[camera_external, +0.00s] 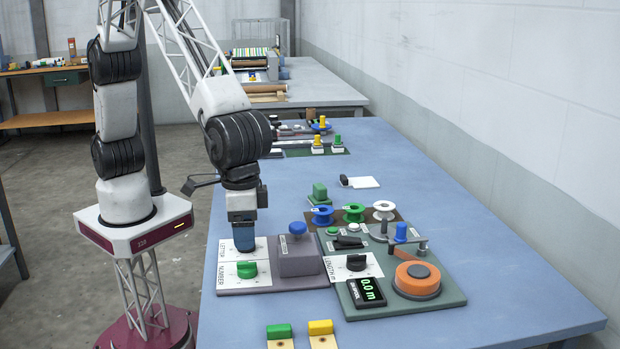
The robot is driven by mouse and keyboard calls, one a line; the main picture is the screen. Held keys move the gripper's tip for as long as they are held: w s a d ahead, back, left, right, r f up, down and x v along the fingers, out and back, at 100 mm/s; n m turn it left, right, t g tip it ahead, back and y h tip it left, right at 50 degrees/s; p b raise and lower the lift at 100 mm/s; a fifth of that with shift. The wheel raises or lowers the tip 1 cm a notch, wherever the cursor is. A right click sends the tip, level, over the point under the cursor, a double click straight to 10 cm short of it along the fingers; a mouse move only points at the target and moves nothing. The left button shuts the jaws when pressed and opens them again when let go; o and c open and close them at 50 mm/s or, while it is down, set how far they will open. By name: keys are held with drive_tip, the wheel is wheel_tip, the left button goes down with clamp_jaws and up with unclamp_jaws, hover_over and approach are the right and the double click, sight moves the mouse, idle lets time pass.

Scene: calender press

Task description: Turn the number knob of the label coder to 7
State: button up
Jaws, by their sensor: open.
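The label coder (284,283) is a grey-purple base near the front left of the blue table, with a block and a blue-topped handle (298,229). Its white panel is marked LETTER and NUMBER. The number knob (246,269) is green and sits on the nearer part of the panel; its setting is too small to read. My gripper (243,242) points down over the letter part, behind the number knob and apart from it. It is open, and its fingers mostly hide what is on the letter part. I cannot tell whether they touch anything there.
To the right stands a green station with a black length knob (356,262), a display (366,292) reading 0.0 m and an orange roll (417,278). Blue, green and white spools (353,213) stand behind. Green and yellow-handled pieces (320,327) lie in front. The table's right side is clear.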

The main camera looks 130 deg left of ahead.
sight(246, 262)
drive_tip(key=shift+f, duration=0.15)
drive_tip(key=shift+f, duration=3.75)
drive_tip(key=c, duration=0.9)
